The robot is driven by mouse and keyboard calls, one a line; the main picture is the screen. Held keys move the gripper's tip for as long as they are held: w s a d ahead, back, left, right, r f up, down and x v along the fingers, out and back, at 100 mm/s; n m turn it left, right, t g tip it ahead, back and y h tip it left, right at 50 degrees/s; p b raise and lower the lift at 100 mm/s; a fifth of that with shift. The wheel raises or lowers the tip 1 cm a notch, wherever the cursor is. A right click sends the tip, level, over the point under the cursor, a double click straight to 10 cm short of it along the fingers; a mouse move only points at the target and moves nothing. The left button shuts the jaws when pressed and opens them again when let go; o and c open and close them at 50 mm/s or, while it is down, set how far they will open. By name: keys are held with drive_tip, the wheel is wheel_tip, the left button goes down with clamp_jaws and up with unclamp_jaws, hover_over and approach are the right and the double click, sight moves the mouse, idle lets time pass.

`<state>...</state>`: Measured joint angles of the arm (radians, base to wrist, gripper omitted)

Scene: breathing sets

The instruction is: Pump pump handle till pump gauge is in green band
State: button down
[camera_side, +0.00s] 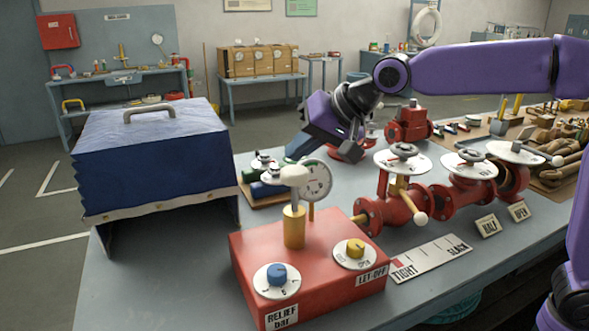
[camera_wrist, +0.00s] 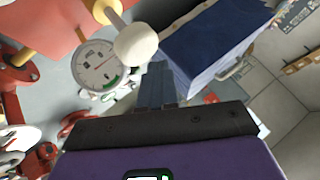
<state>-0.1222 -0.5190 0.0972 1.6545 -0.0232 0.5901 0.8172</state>
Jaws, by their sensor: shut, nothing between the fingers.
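The pump is a red box (camera_side: 310,262) with a brass post (camera_side: 294,227) on top, capped by a white rounded handle knob (camera_side: 294,174). Its round white gauge (camera_side: 317,181) stands just behind the knob. In the wrist view the knob (camera_wrist: 136,46) and gauge (camera_wrist: 95,66) show at upper left. A green band shows along part of the gauge's edge; the needle is too small to read surely. My gripper (camera_side: 294,153) is shut and empty, angled down behind and above the knob. In the wrist view its fingertips (camera_wrist: 156,70) are close to the knob; contact cannot be told.
The box carries a blue relief dial (camera_side: 277,275) and a yellow let-off dial (camera_side: 355,249). Red valves with handwheels (camera_side: 402,158) stand to the right, with a tight/slack scale plate (camera_side: 432,258) in front. A blue-covered case (camera_side: 150,160) stands left.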

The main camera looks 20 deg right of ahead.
sight(304, 172)
drive_tip(key=shift+f, duration=0.1)
drive_tip(key=shift+f, duration=0.35)
drive_tip(key=shift+f, duration=2.2)
idle(2.2)
drive_tip(key=shift+r, duration=2.65)
drive_tip(key=shift+r, duration=0.1)
drive_tip(key=shift+r, duration=2.4)
